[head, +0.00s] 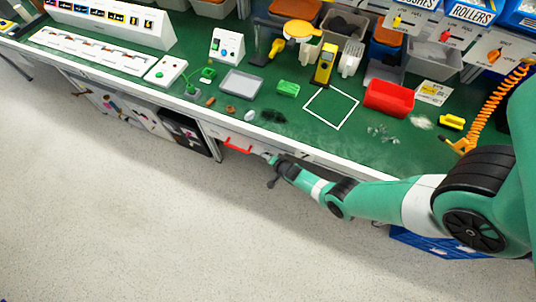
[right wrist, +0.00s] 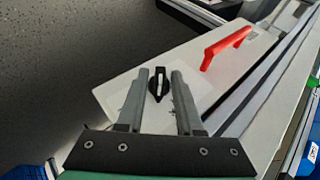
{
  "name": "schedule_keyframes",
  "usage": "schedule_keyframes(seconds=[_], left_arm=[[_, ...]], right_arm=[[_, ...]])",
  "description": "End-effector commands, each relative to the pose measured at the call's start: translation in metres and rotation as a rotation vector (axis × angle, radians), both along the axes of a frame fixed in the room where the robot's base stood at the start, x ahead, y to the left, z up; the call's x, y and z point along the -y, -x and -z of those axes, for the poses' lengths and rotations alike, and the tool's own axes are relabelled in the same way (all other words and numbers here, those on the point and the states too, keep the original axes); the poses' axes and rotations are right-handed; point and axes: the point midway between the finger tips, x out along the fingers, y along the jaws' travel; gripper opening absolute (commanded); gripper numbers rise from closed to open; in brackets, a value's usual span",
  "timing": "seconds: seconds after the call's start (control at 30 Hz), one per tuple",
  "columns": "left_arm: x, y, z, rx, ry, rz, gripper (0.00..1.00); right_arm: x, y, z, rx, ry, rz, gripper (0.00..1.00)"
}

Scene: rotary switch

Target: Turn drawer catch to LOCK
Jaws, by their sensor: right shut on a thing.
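The drawer catch (right wrist: 158,88) is a small black rotary knob with a pale pointer mark, on the white drawer front (right wrist: 190,55) in the right wrist view. Its pointer lies roughly along the direction of my fingers. My right gripper (right wrist: 159,76) has one finger on each side of the knob and is shut on it. In the head view my right gripper (head: 270,163) is at the drawer front under the bench edge, and it hides the knob. Any LOCK marking is not readable. My left gripper is in neither view.
A red drawer handle (right wrist: 226,47) is beside the catch, also seen in the head view (head: 237,148). The green bench (head: 310,130) above holds a red bin (head: 389,98), a grey tray (head: 242,83) and small parts. The floor in front is clear.

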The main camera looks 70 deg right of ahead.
Motion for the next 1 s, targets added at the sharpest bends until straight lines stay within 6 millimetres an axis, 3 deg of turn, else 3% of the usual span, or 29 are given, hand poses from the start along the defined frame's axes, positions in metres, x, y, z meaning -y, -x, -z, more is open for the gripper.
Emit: schedule_keyframes(seconds=[0.6,1.0], left_arm=[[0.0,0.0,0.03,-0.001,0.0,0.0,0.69],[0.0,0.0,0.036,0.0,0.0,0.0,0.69]], right_arm=[[0.0,-0.01,0.0,-0.553,-0.029,-0.004,0.0],[0.001,-0.01,-0.001,-0.665,-0.035,-0.001,0.0]])
